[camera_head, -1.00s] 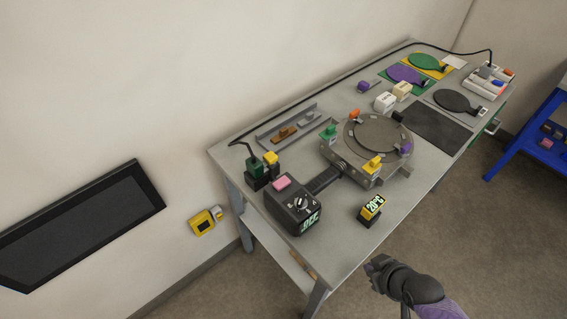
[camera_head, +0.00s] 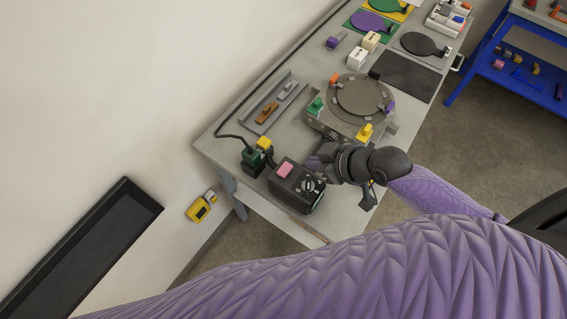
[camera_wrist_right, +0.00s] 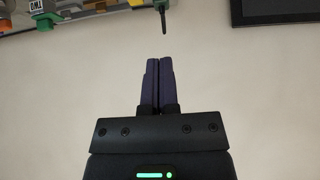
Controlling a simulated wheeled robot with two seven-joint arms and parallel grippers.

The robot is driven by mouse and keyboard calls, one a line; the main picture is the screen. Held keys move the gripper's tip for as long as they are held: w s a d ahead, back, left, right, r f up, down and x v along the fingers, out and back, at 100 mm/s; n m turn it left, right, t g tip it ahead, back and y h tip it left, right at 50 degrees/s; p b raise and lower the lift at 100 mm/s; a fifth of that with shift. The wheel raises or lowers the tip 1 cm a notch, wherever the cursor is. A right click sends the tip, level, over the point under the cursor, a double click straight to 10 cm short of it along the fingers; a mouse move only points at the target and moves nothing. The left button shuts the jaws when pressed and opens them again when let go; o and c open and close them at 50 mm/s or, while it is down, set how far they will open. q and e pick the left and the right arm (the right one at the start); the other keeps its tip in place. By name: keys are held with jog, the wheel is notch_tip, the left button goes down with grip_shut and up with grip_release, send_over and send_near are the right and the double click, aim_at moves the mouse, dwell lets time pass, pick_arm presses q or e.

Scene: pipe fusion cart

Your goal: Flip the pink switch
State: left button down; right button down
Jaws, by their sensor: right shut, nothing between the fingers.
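My left gripper is not in view.
A green plug (camera_head: 252,157) and a yellow plug (camera_head: 264,143) stand left of the box. The round clamp fixture (camera_head: 358,105) stands behind my right gripper. A tray (camera_head: 272,107) with small parts lies along the wall side. A blue rack (camera_head: 480,55) stands at right.

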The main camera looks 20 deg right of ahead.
jog(key=b, duration=0.2)
send_over(286, 173)
notch_tip(286, 173, down, 7)
jog(key=shift+s+d, duration=0.1)
jog(key=shift+d, duration=0.05)
notch_tip(286, 173, down, 4)
jog(key=shift+r+b, duration=0.25)
jog(key=shift+b, duration=0.5)
jog(key=shift+f, duration=0.3)
